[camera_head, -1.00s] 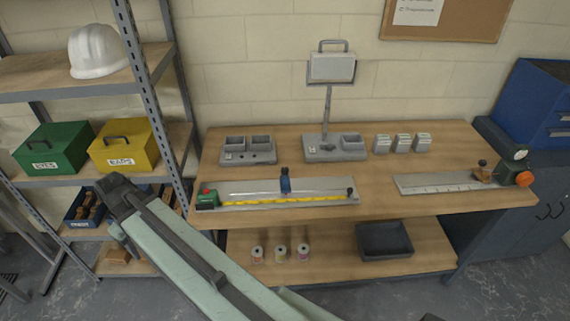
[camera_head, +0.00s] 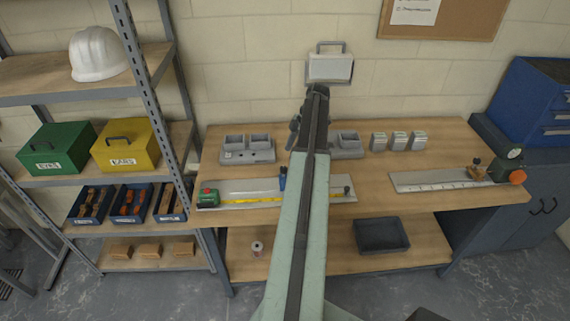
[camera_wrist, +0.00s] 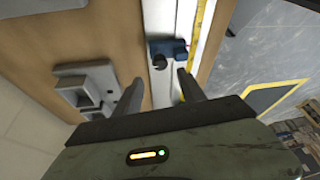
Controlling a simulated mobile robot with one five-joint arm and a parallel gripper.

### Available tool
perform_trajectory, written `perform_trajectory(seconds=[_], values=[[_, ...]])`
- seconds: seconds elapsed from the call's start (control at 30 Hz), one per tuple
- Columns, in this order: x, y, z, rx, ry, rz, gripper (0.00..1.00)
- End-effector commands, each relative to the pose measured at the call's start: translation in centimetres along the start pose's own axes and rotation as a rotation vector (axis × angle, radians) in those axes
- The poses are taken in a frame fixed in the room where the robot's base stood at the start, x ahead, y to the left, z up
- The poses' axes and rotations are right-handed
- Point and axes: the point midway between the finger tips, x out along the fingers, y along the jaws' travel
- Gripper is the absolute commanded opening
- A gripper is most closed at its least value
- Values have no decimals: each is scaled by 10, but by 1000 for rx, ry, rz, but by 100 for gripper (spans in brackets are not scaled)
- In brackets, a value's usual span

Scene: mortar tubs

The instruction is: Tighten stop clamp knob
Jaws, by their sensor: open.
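A blue stop clamp (camera_head: 283,177) sits across a long metal rail (camera_head: 235,187) on the bench, partly hidden by my arm in the head view. In the wrist view the blue clamp (camera_wrist: 172,48) lies ahead of my gripper, with a round black knob (camera_wrist: 159,62) on it. My gripper (camera_wrist: 159,78) is open and empty, its two fingers spread on either side of the rail as seen from the wrist. The knob shows between and just beyond the fingertips. I cannot tell the height gap.
A yellow tape strip (camera_head: 240,200) runs along the rail, with a green block (camera_head: 208,197) at its left end. Grey twin-cup units (camera_head: 247,150) stand behind. A dark tray (camera_head: 381,236) is below.

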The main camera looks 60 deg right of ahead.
Motion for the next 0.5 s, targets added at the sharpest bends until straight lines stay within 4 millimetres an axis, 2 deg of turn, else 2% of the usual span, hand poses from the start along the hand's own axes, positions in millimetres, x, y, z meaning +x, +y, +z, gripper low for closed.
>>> perform_trajectory(seconds=[0.4,0.5], values=[[69,0,2,0,-1,0,48],[78,0,1,0,-1,0,48]])
